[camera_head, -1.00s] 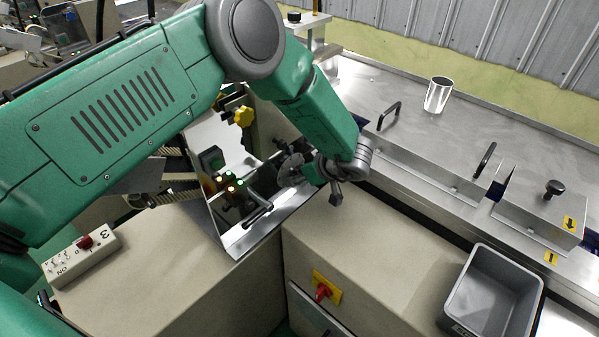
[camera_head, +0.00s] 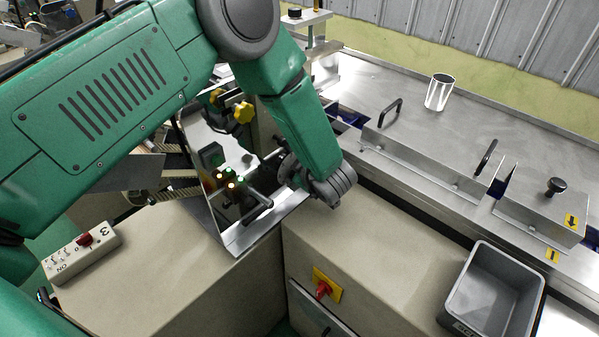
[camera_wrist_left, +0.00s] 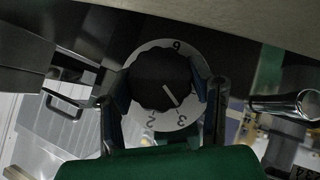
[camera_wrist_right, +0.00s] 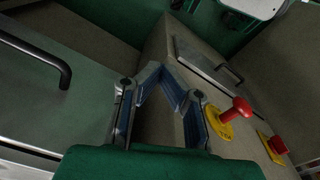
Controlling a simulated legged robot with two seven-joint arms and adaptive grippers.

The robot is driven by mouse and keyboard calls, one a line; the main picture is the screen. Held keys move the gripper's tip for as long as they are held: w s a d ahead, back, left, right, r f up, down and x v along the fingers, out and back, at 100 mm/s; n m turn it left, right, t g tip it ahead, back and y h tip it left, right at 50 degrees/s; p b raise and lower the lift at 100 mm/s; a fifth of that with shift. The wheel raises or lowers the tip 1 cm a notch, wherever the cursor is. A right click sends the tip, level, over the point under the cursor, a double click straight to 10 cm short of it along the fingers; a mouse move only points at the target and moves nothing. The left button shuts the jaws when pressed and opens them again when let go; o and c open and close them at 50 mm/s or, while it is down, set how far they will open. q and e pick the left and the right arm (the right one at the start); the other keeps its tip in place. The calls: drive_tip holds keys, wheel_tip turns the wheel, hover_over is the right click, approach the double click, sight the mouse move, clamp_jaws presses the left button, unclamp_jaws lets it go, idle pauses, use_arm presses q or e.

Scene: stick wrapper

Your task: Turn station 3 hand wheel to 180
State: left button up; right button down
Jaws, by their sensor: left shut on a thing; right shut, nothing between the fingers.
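In the left wrist view a dark round knob (camera_wrist_left: 158,80), the hand wheel, sits in front of a pale numbered dial (camera_wrist_left: 160,127). A white line on the knob points down and right, towards the 3 on the dial. The fingers of my left gripper (camera_wrist_left: 162,88) stand on either side of the knob and are shut on it. In the head view my left gripper (camera_head: 291,171) is at the slanted metal panel, and my wrist partly hides the wheel. My right gripper (camera_wrist_right: 160,76) is shut and empty in the right wrist view; it is outside the head view.
The slanted panel (camera_head: 240,236) carries lit buttons and a black handle. A yellow knob (camera_head: 243,112) is behind it. A switch box marked 3 (camera_head: 80,252) lies at left. A red switch (camera_head: 323,289) and a grey bin (camera_head: 492,290) are at right.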

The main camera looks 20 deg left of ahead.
use_arm(q)
drive_tip(key=o, duration=1.2)
drive_tip(key=shift+c, duration=0.2)
drive_tip(key=v, duration=1.2)
drive_tip(key=shift+f, duration=0.1)
